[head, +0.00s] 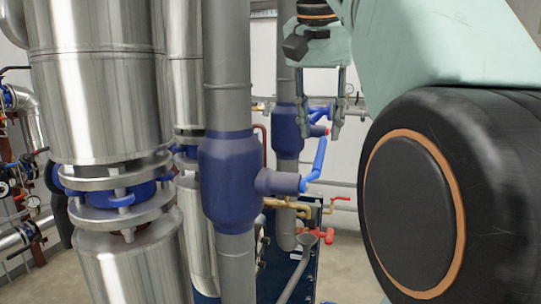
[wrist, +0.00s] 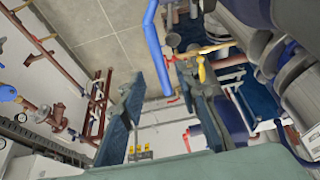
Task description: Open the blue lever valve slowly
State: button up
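The near blue valve body (head: 228,180) sits on a grey vertical pipe in the middle of the head view. Its stem points right and carries a bright blue lever (head: 319,158), tilted up and to the right. In the wrist view, a blue lever (wrist: 155,48) runs down from the top edge, in line with the gap between my fingers. My gripper (head: 320,131) hangs fingers down over the lever's upper end. It is open, with a finger on either side and nothing visibly gripped. Whether a finger touches the lever cannot be told.
A second blue valve (head: 287,130) with a blue handle stands behind, close to my fingers. Large silver insulated pipes (head: 100,110) fill the left. Red-handled small valves (head: 318,236) sit below the lever. Open floor (head: 350,255) shows at lower right.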

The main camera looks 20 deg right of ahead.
aim_at(320, 150)
jog(key=b+x, duration=0.1)
jog(key=x, duration=0.6)
jog(key=shift+r, duration=0.1)
grip_shut()
